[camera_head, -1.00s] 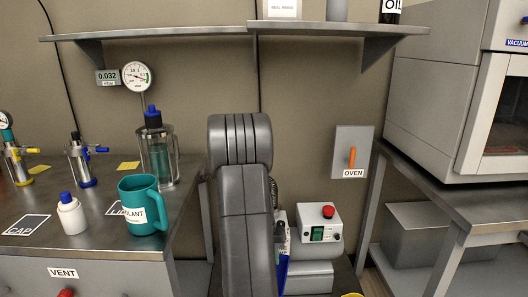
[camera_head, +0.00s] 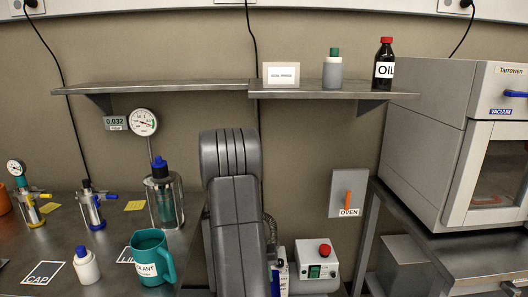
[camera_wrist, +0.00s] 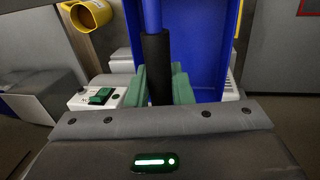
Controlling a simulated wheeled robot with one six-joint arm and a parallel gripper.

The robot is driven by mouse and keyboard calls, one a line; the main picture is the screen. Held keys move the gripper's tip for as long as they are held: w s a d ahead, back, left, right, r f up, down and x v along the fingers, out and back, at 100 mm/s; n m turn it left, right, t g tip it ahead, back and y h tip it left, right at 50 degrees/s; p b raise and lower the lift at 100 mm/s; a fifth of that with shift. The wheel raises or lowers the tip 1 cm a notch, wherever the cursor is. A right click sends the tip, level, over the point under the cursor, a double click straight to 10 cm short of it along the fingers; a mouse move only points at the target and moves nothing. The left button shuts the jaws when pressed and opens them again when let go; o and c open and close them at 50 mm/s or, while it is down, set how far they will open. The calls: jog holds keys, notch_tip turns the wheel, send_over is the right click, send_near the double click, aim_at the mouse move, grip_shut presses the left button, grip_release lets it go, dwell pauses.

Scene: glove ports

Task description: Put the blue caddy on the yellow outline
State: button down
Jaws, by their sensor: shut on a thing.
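The blue caddy (camera_wrist: 208,55) fills the upper middle of the wrist view, close to the camera. It has a blue upright with a black sleeve (camera_wrist: 158,65) on it. The green fingers of my gripper (camera_wrist: 159,88) are shut on the black sleeve, one on each side. In the head view only a thin blue strip of the caddy (camera_head: 276,285) shows at the bottom, beside my arm, which hides my gripper there. The yellow outline is not seen in either current view.
A white box with a red button (camera_head: 316,265) stands low, right of my arm. The left bench holds a teal mug (camera_head: 152,258), a white bottle (camera_head: 86,265) and a glass vessel (camera_head: 163,195). A wall shelf (camera_head: 330,94) is above; a vacuum oven (camera_head: 440,140) stands right.

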jog(key=r+p, duration=0.3)
jog(key=p, duration=0.1)
jog(key=s+r+p, duration=0.1)
jog(key=r+p, duration=0.2)
jog(key=p, duration=0.2)
jog(key=r+p, duration=0.4)
jog(key=shift+s+p, duration=0.3)
jog(key=shift+p, duration=0.05)
jog(key=shift+f, duration=0.1)
